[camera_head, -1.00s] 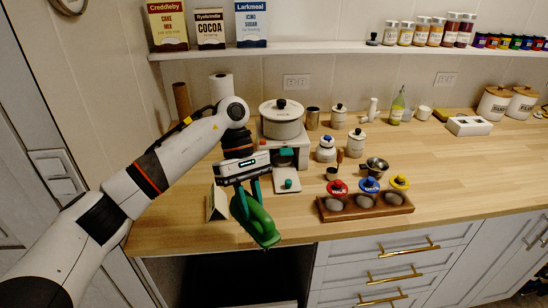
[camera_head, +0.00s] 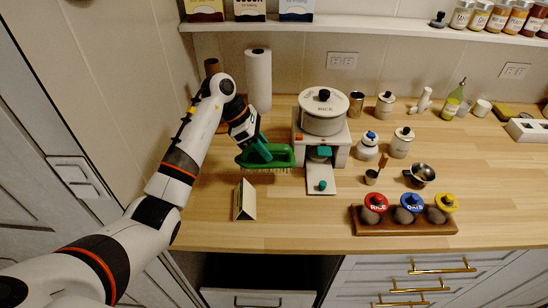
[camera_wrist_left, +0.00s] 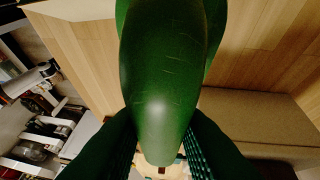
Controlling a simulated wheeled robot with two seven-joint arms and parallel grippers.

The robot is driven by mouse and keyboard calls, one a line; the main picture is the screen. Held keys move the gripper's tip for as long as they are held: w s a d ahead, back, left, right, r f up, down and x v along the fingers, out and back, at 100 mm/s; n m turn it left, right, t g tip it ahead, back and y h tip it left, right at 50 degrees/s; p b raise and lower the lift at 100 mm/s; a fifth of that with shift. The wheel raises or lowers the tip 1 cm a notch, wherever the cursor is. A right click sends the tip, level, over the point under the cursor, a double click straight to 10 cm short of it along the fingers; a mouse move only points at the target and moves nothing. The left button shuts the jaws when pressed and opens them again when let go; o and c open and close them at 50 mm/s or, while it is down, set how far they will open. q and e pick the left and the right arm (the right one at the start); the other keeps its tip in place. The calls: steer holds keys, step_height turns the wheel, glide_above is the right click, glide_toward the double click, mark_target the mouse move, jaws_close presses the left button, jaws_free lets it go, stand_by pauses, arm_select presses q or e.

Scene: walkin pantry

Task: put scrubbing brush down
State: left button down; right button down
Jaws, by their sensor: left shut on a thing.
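The green scrubbing brush (camera_head: 266,157) is in the head view, bristles facing down, over the left part of the wooden counter, left of the rice dispenser. My left gripper (camera_head: 258,148) is shut on its handle. The brush looks close to the counter top; I cannot tell whether the bristles touch it. In the left wrist view the green brush (camera_wrist_left: 165,80) fills the middle between the dark fingers. My right gripper is not in view.
The white rice dispenser (camera_head: 322,125) stands just right of the brush. A small folded card (camera_head: 245,200) stands in front, and a paper towel roll (camera_head: 258,78) behind. A wooden rack (camera_head: 403,224) holds three lidded jars. Counter (camera_head: 290,215) between card and rack is clear.

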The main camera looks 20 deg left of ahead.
mark_target(262, 158)
arm_select(q)
steer(key=shift+w+f+p, duration=0.1)
steer(key=shift+f+p, duration=0.45)
steer(key=shift+f, duration=2)
steer(key=shift+f, duration=0.1)
steer(key=c, duration=1.2)
jaws_free()
